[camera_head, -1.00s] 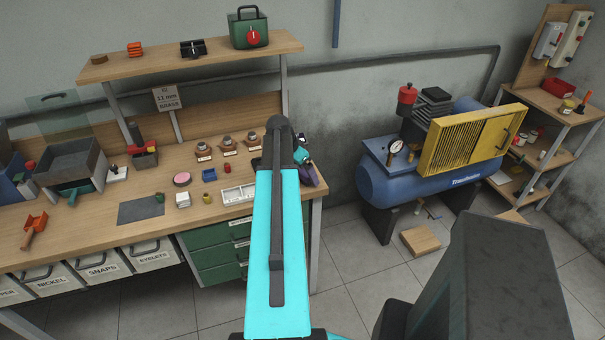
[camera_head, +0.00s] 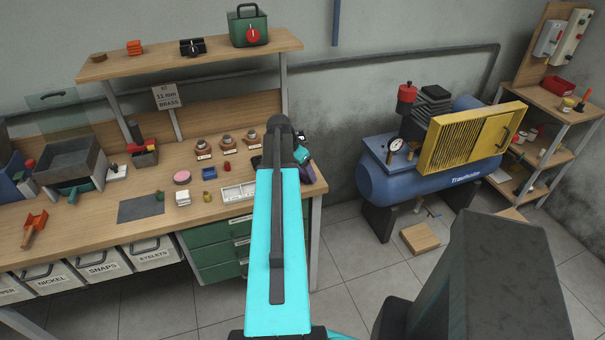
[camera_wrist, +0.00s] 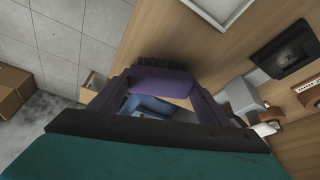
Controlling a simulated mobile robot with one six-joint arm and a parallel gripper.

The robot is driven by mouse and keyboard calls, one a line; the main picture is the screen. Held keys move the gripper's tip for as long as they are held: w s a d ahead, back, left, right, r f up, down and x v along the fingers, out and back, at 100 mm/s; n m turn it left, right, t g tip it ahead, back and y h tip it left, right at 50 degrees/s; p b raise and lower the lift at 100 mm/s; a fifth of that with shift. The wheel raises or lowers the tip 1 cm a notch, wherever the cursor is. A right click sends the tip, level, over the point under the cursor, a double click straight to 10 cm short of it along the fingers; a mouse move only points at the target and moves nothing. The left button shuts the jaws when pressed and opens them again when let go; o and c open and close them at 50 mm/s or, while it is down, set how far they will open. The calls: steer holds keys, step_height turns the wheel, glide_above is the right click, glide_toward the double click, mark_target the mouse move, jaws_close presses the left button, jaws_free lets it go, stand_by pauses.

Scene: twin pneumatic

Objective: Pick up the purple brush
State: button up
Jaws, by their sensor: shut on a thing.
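The purple brush (camera_wrist: 162,82), a purple block with a strip of dark bristles, lies across the space between the fingers in the wrist view. My gripper (camera_wrist: 160,86) is shut on it, with a dark purple finger at each side. In the head view my gripper (camera_head: 306,168) is at the right end of the workbench, partly hidden behind my arm. There I cannot clearly tell the brush from the purple fingers. Whether the brush touches the bench top is not clear.
The wooden workbench (camera_head: 105,224) holds a white compartment tray (camera_head: 238,191), a dark mat (camera_head: 141,208) and several small parts. A shelf (camera_head: 140,66) stands above its back. A blue compressor (camera_head: 430,186) with a yellow guard stands to the right on the floor.

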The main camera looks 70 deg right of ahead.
steer(key=shift+r, duration=0.2)
steer(key=shift+r+b, duration=0.9)
steer(key=shift+r, duration=0.5)
steer(key=shift+a+r, duration=0.15)
steer(key=shift+a, duration=0.15)
steer(key=s+a+b, duration=0.3)
steer(key=a+b, duration=0.7)
steer(key=a, duration=0.2)
steer(key=shift+a+r, duration=0.4)
steer(key=shift+r, duration=0.05)
steer(key=shift+a+b, duration=0.1)
steer(key=shift+b, duration=0.45)
steer(key=shift+a+b, duration=0.2)
steer(key=shift+b, duration=0.55)
